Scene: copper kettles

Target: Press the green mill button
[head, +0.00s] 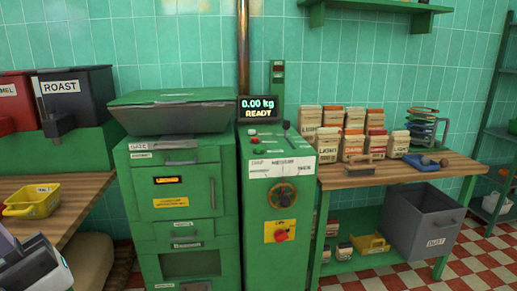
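Below are an orange-marked dial (283,195) and a red stop button on a yellow plate (281,236). A display (259,108) reads "0.00 kg READY". My gripper (38,264) shows partly at the lower left, well apart from the mill; its fingers are not clear.
A wooden bench (400,172) at the right holds several labelled bags and a blue scoop. A grey dust bin (422,218) stands below its front edge. At the left, a wooden counter (75,205) holds a yellow tray (33,202). Checkered floor is free at the lower right.

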